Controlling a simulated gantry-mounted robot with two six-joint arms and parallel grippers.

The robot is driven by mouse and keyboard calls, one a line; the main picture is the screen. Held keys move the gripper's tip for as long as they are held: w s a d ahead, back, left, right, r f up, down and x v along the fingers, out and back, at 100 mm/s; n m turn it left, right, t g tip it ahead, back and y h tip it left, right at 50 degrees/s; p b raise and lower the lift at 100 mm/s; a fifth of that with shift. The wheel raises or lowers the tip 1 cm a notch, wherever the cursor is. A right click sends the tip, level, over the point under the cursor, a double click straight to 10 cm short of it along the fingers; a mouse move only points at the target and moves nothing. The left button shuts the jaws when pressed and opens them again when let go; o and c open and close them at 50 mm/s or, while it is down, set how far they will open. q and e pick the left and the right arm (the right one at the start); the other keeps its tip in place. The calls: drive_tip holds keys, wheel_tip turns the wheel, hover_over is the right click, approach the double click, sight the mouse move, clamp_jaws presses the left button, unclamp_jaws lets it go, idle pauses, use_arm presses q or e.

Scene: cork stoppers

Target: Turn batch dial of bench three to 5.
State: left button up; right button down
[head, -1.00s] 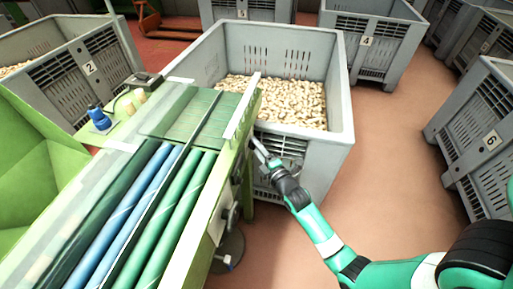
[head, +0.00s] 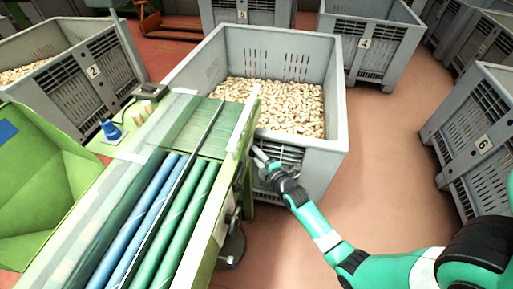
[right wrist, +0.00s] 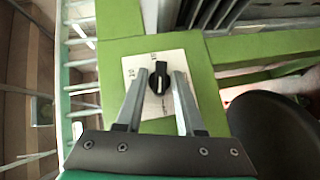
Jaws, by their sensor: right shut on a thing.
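The batch dial is a black knob (right wrist: 158,82) with a pale pointer mark, on a white scale plate (right wrist: 184,98) fixed to a green machine panel. Small numbers show along the plate's upper and left edges, too small to read surely. My right gripper (right wrist: 160,80) is shut on the knob, one finger on each side, and it also shows in the head view (head: 256,154) at the side of the green sorting bench (head: 218,232). The dial is hidden in the head view. My left gripper is not in view.
A grey crate (head: 338,110) full of corks stands just behind my right gripper. Further numbered crates stand around, such as crate 6 (head: 482,165) at right and crate 2 (head: 78,103) at left. A blue object (head: 110,131) stands on the bench. Floor (head: 385,165) is clear at right.

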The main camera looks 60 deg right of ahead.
use_arm(q)
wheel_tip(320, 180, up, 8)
drive_tip(key=p, duration=0.6)
use_arm(e)
drive_tip(key=shift+d+r+m+g+y, duration=0.2)
drive_tip(key=shift+m+g+y, duration=0.6)
drive_tip(key=shift+m+y, duration=0.5)
drive_tip(key=shift+d+r+m+g+y, duration=0.1)
drive_tip(key=shift+r+m+g+y, duration=0.1)
drive_tip(key=shift+m+g+y, duration=1.05)
use_arm(q)
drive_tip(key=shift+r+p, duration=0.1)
drive_tip(key=shift+p, duration=0.2)
use_arm(e)
drive_tip(key=shift+n+t+y, duration=0.25)
drive_tip(key=shift+t+y, duration=0.1)
drive_tip(key=shift+y, duration=0.2)
drive_tip(key=c, duration=0.8)
unclamp_jaws()
drive_tip(key=shift+c, duration=0.2)
